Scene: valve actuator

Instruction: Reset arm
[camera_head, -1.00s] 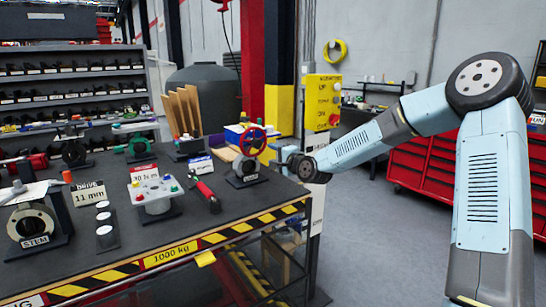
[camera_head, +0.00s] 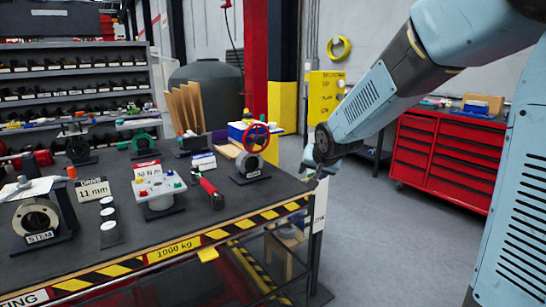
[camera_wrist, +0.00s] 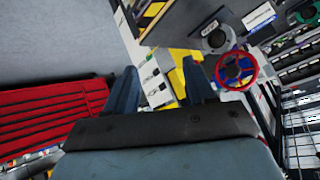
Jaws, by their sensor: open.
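My arm (camera_head: 365,100) reaches in from the right of the head view. My gripper (camera_head: 318,168) is by the right end of the workbench, pointing away from me and partly hidden by my wrist. In the wrist view, my gripper (camera_wrist: 158,85) shows two dark blue fingers spread apart with nothing between them. The red handwheel valve (camera_head: 255,138) stands on the bench's right corner, left of my gripper and apart from it. The handwheel valve also shows in the wrist view (camera_wrist: 236,70), right of the fingers.
The workbench (camera_head: 240,205) holds a STEM flange (camera_head: 38,218), a white block with coloured knobs (camera_head: 158,190) and a red-handled tool (camera_head: 210,190). A yellow control panel (camera_head: 326,95) stands behind my gripper. A red drawer cabinet (camera_head: 448,155) is at right; grey floor lies between.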

